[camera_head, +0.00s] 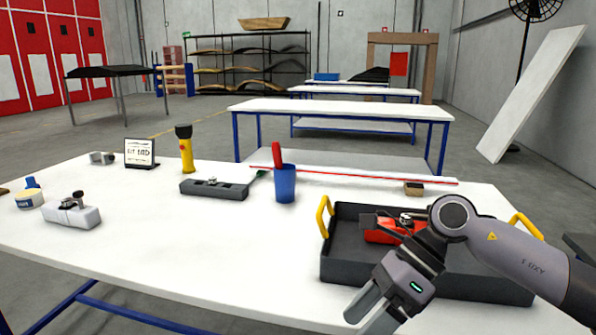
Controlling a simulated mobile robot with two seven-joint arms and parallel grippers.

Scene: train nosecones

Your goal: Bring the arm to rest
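My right arm comes in from the right, over the dark tray. My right gripper (366,314) hangs in front of the tray's left part, above the front edge of the white table (240,262). Its fingers look spread apart, with nothing seen between them. The tips reach the bottom of the picture. My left gripper does not show.
The dark tray (338,268) with yellow handles holds a red part (385,236), partly hidden by my arm. A blue cup (286,184), grey block (214,188), yellow flashlight (186,152), sign (140,153) and light grey block (72,214) stand left. The table's front middle is clear.

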